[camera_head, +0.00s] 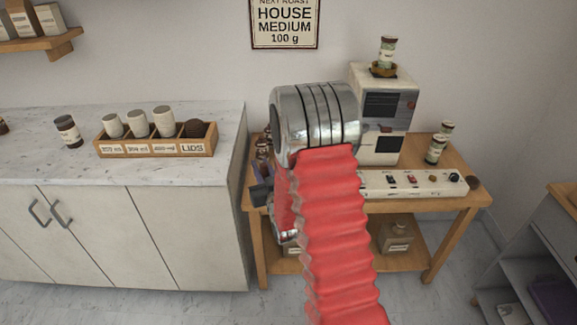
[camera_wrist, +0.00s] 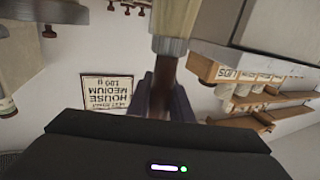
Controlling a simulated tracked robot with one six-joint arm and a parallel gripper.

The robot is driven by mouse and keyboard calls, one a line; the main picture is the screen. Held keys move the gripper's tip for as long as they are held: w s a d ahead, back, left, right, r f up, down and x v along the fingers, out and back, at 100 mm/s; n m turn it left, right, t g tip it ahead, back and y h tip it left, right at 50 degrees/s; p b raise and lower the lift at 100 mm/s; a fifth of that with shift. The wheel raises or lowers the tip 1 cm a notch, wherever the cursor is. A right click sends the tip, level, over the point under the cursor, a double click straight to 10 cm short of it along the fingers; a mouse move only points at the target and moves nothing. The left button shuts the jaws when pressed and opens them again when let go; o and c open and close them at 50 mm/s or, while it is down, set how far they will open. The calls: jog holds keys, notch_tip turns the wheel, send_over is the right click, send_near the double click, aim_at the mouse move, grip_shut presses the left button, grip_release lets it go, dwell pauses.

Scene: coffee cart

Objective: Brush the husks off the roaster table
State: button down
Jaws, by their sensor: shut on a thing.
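The wooden roaster table (camera_head: 462,166) stands at the right in the head view, under a white roaster machine (camera_head: 399,88). My gripper shows in the wrist view (camera_wrist: 165,98), its dark purple fingers shut on the brown handle of a brush. The brush (camera_wrist: 169,45) has a grey metal collar and a pale, broad end reaching to the top of the picture. In the head view my red arm covers the table's left middle. Only a purple part of my gripper shows near the table's left end; the brush is not clear there. I cannot make out any husks.
A white switch panel (camera_head: 410,184) lies along the table's front edge. Small jars (camera_head: 435,149) stand at the right, another jar (camera_head: 387,53) on the machine. A marble-topped counter (camera_head: 190,172) with a cup rack (camera_head: 160,148) stands left, close to the table.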

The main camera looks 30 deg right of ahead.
jog(key=w+a+r+n+y, duration=0.1)
jog(key=w+a+n+y, duration=0.1)
jog(key=a, duration=1.5)
jog(key=shift+a+r+y, duration=0.2)
jog(key=shift+r+y, duration=0.1)
jog(key=shift+y, duration=0.4)
jog(key=shift+d, duration=0.1)
